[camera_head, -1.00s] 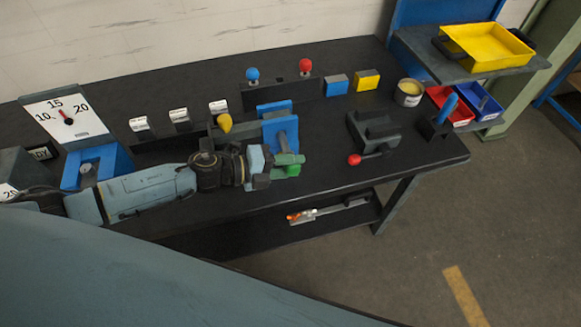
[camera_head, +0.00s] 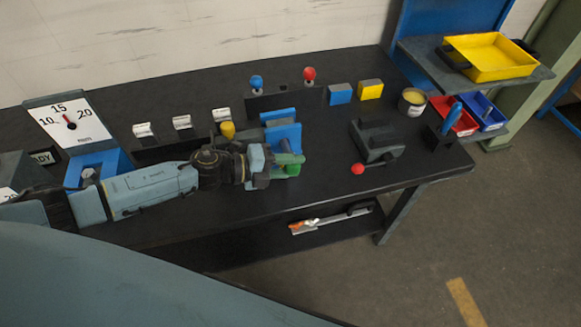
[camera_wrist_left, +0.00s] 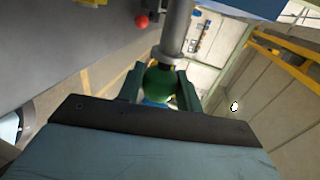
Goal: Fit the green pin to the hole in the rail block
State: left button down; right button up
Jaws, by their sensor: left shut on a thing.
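The green pin is in my left gripper (camera_head: 289,161). Its round green head (camera_wrist_left: 158,84) sits between the two dark green fingers in the left wrist view, and its grey shaft (camera_wrist_left: 176,32) points away from the gripper. In the head view a bit of green (camera_head: 293,170) shows at the fingertips. The gripper is in front of a blue upright bracket (camera_head: 284,137), close to its near plate. A blue edge (camera_wrist_left: 240,8) also shows beside the shaft in the wrist view. I cannot tell for sure which part is the rail block; its hole and the pin's tip are hidden.
A dark rack with blue and red knobs (camera_head: 284,101) stands behind the bracket. A yellow knob (camera_head: 228,130) is just left of it. A dark fixture with a red-balled lever (camera_head: 358,169) stands to the right. The bench front right of the gripper is clear.

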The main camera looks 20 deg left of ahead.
pick_arm(q)
jog(key=c, duration=0.9)
grip_release()
jog(key=shift+b+v, duration=0.9)
jog(key=shift+v, duration=5.85)
jog(key=shift+w, duration=0.1)
